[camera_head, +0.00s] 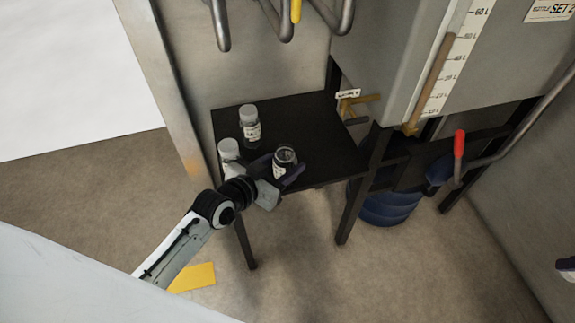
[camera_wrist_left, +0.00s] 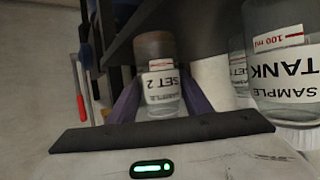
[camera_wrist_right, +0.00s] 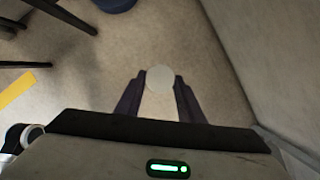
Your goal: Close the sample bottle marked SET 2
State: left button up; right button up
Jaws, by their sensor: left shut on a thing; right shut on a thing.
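The SET 2 sample bottle (camera_head: 285,157) is at the front of the dark table, with an open mouth and no cap on it. My left gripper (camera_head: 281,178) is shut around it. In the left wrist view, the bottle's SET 2 label (camera_wrist_left: 162,85) appears upside down between the fingers, with brownish contents at one end. I cannot tell whether it touches the table. My right gripper (camera_wrist_right: 159,98) is shut on a round white cap (camera_wrist_right: 160,78), over bare floor. Only a bit of that gripper shows at the right edge of the head view (camera_head: 567,265).
Two white-capped bottles stand on the dark table (camera_head: 325,145), one at the back (camera_head: 249,125) and one at the left (camera_head: 228,150). A brass tap (camera_head: 360,99) juts over the table's right side. A blue container (camera_head: 388,205) and red-handled pipe (camera_head: 459,145) are at the right.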

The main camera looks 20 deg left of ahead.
pick_arm(q)
jog(key=shift+r, duration=0.15)
